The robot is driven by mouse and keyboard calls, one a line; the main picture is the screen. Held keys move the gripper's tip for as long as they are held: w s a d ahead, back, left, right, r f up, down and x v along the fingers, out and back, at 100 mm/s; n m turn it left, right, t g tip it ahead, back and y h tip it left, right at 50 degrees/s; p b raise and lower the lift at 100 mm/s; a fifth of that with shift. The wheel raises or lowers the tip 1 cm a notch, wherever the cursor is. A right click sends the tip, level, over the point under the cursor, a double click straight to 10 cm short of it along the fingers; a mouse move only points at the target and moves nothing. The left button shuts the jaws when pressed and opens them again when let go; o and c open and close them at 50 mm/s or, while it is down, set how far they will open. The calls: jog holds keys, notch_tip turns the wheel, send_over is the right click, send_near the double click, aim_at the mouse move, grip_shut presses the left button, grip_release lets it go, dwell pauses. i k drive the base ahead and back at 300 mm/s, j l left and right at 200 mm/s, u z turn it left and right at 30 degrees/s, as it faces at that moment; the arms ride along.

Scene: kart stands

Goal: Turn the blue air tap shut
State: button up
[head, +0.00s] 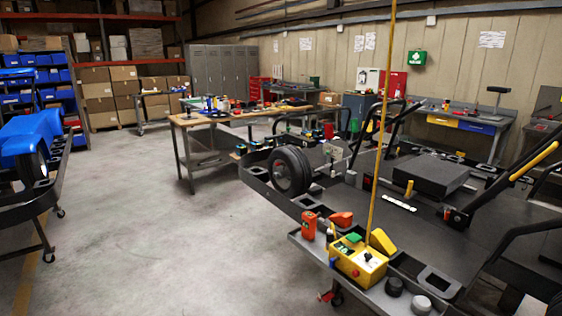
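I cannot make out the blue air tap for certain. A small blue part (333,263) shows at the left end of a yellow control box (362,266), but it is too small to tell whether it is a tap or how it is turned. The box sits on the front tray of the kart stand (406,287) at the lower right, and a yellow upright pole or line (382,130) rises from beside it. My gripper is not in view.
The kart (440,212) with a black wheel (290,171) fills the right side. A wooden workbench (255,112) stands at mid-distance. Another stand with a blue kart body (30,135) is at the left edge. Open concrete floor (135,220) lies between them.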

aim_at(333, 261)
jog(key=i+l, duration=0.1)
jog(key=i, duration=0.25)
jog(key=i+l+u, duration=0.15)
jog(key=i, duration=0.2)
jog(key=i+l, duration=0.15)
jog(key=i, duration=0.25)
jog(key=i+j+u, duration=0.1)
jog(key=j+u, duration=0.3)
